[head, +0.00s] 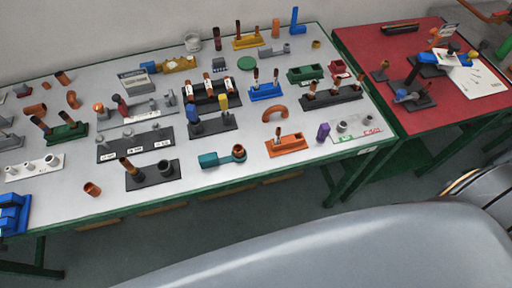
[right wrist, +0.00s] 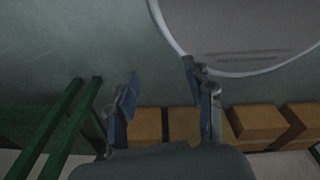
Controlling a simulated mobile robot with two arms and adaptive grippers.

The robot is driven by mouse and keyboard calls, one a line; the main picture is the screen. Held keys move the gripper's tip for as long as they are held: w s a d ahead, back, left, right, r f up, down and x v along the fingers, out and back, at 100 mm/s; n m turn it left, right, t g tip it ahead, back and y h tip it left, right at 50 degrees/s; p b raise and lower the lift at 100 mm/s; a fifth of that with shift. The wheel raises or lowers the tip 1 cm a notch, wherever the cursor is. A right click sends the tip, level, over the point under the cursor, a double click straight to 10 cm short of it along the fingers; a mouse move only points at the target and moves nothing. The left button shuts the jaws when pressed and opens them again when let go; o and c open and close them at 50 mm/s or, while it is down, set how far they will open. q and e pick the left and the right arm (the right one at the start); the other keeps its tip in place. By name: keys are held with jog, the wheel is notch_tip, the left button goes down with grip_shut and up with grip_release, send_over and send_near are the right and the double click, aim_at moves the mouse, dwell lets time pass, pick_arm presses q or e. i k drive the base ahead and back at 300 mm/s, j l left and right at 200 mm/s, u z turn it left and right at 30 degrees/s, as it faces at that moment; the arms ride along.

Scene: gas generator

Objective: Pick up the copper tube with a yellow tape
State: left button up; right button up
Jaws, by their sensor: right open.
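My left gripper is not in view.
The white table (head: 265,190) is crowded with holders, fittings and loose copper pieces. A red-topped table (head: 440,120) stands at its right with more parts. In the right wrist view, several brown boxes (right wrist: 257,121) and green table legs (right wrist: 62,125) show.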

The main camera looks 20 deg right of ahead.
aim_at(127, 165)
jog(key=z, duration=0.4)
jog(key=l+u, duration=0.1)
jog(key=u, duration=1.05)
